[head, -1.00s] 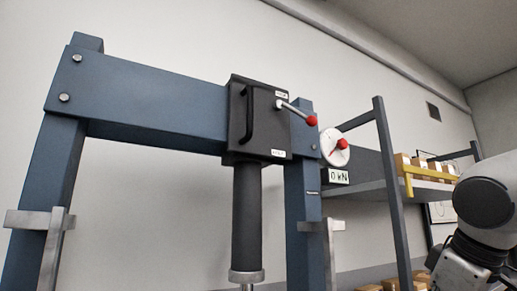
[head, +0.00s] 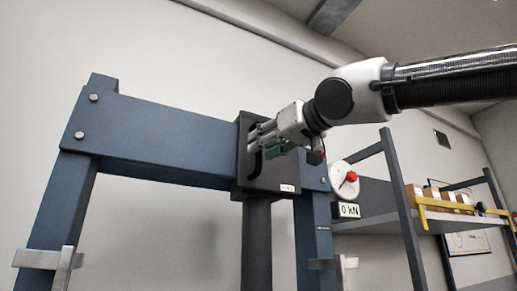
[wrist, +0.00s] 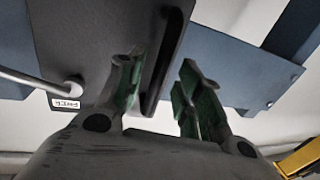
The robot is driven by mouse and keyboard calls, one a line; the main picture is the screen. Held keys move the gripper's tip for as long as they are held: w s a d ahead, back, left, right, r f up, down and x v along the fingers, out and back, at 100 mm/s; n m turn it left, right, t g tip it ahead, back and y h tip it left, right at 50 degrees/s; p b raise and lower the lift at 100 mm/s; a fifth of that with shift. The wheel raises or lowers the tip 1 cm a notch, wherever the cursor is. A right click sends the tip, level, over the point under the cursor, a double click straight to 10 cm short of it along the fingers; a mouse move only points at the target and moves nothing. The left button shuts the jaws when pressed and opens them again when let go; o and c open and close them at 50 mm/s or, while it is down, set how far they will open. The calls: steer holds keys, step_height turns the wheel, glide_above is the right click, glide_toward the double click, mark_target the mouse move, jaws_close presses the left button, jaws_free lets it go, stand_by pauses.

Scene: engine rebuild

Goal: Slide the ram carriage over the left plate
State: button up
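The ram carriage (head: 241,165) is a dark box on the right part of the blue crossbeam (head: 160,138), with the thick black ram hanging below it. It also fills much of the wrist view (wrist: 70,35). A black bar handle (wrist: 165,70) is on its face. My gripper (head: 262,147) is at the carriage face by this handle. In the wrist view, my gripper (wrist: 160,85) is open, with green-padded fingers apart on either side of the handle; I cannot tell whether either touches it. The left plate is not in view; the press bed lies below the picture.
Blue posts carry the crossbeam; a metal bracket (head: 50,258) is on the left post. A round white gauge with a red knob (head: 349,178) and a "0 kN" display (head: 348,211) sit at right. A shelf with boxes (head: 455,210) stands farther right. The beam left of the carriage is clear.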

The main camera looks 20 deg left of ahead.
steer(key=shift+x, duration=1.3)
jaws_close()
